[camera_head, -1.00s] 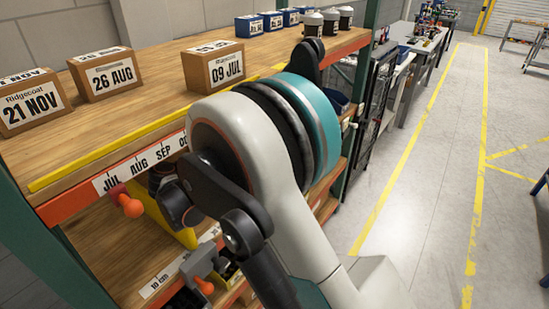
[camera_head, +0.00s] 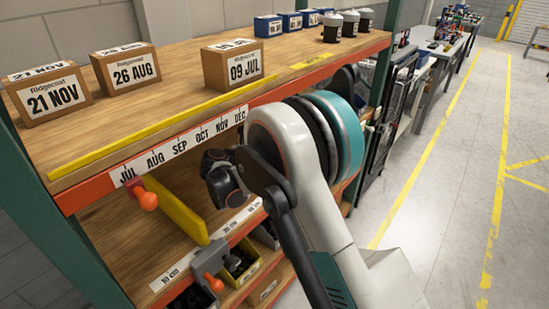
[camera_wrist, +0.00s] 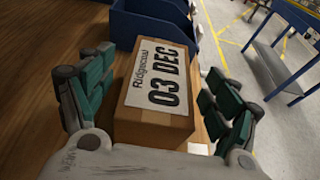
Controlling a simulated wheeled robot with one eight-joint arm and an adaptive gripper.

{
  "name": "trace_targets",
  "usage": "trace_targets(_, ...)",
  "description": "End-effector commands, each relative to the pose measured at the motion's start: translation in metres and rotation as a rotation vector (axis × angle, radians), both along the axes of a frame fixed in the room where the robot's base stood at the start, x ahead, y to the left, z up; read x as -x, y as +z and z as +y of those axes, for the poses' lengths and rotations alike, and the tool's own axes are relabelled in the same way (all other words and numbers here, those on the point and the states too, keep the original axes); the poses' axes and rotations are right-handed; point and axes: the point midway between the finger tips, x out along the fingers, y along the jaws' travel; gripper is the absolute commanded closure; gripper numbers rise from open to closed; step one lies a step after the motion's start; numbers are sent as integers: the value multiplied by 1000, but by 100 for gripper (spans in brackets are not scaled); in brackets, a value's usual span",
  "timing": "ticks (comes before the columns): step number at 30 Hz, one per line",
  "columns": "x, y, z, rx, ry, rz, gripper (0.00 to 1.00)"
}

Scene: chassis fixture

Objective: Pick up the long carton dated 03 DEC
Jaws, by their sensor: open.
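The long brown carton dated 03 DEC (camera_wrist: 157,123) lies in the wrist view with its white label facing up. My gripper (camera_wrist: 160,70) is open, with one green-padded finger on each side of the carton. A gap shows at the right finger; I cannot tell whether the left finger touches. The carton's underside is hidden. In the head view my arm covers part of the shelving, and neither this carton nor my fingertips can be made out.
Blue bins (camera_wrist: 150,22) stand just beyond the carton. On the upper shelf (camera_head: 170,105) sit cartons dated 21 NOV (camera_head: 48,95), 26 AUG (camera_head: 127,70) and 09 JUL (camera_head: 233,66). An orange knob (camera_head: 148,201) and yellow divider (camera_head: 178,212) are below. The aisle at right is clear.

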Motion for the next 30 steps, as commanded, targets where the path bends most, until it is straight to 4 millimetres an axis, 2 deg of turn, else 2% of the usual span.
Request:
trace_targets(4, -15, -6, -12, 0, -1, 0, 18)
trace_targets(11, -17, -7, -13, 0, 0, 0, 18)
trace_targets(14, -17, -6, -13, 0, 0, 0, 36)
trace_targets(20, -17, -6, -13, 0, 0, 0, 82)
trace_targets(30, -17, -3, -13, 1, 0, -1, 83)
